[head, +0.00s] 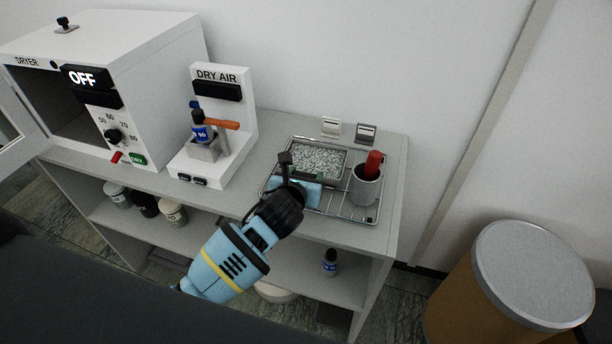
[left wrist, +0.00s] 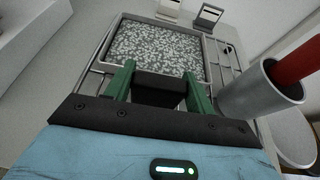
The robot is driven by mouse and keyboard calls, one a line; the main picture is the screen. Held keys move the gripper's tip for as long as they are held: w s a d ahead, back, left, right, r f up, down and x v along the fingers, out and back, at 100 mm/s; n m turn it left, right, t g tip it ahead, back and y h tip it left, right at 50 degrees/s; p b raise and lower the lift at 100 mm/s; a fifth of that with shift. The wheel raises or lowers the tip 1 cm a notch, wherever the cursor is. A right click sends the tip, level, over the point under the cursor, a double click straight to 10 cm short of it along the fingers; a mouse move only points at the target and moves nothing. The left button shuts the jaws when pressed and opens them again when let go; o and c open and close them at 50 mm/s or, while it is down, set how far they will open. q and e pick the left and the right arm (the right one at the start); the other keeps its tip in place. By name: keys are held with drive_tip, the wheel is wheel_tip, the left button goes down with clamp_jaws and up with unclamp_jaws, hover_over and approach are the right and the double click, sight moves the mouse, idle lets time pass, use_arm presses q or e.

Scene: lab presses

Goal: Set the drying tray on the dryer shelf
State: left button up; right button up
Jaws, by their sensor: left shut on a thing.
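The drying tray (head: 344,163) is a shallow metal tray filled with grey-white speckled granules. It lies on a wire rack (head: 372,212) on the bench top and also shows in the left wrist view (left wrist: 207,62). My left gripper (head: 303,180) is at its near edge. In the left wrist view the green fingers (left wrist: 157,84) are shut on the tray's black handle (left wrist: 160,92). The white dryer (head: 155,85) stands at the far left of the bench, its display reading OFF. Its door (head: 14,122) is open onto a dark chamber (head: 55,98); no shelf can be made out inside.
A grey cup (head: 366,188) with a red-handled thing stands on the rack, close right of the tray. The DRY AIR stand (head: 222,125), with a blue bottle and orange handle, stands between dryer and rack. Two small holders (head: 366,132) are behind. A drum (head: 535,265) is at right.

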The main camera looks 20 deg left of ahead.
use_arm(q)
drive_tip(key=r, duration=0.3)
drive_tip(key=shift+s+a, duration=0.1)
drive_tip(key=shift+s, duration=0.15)
drive_tip(key=s+a+r, duration=0.2)
drive_tip(key=s, duration=0.6)
drive_tip(key=s+a+r, duration=0.2)
drive_tip(key=s+a, duration=0.1)
drive_tip(key=s, duration=0.6)
drive_tip(key=shift+s+a+r, duration=0.2)
drive_tip(key=shift+a+r, duration=0.05)
drive_tip(key=shift+r, duration=0.05)
drive_tip(key=shift+a, duration=0.1)
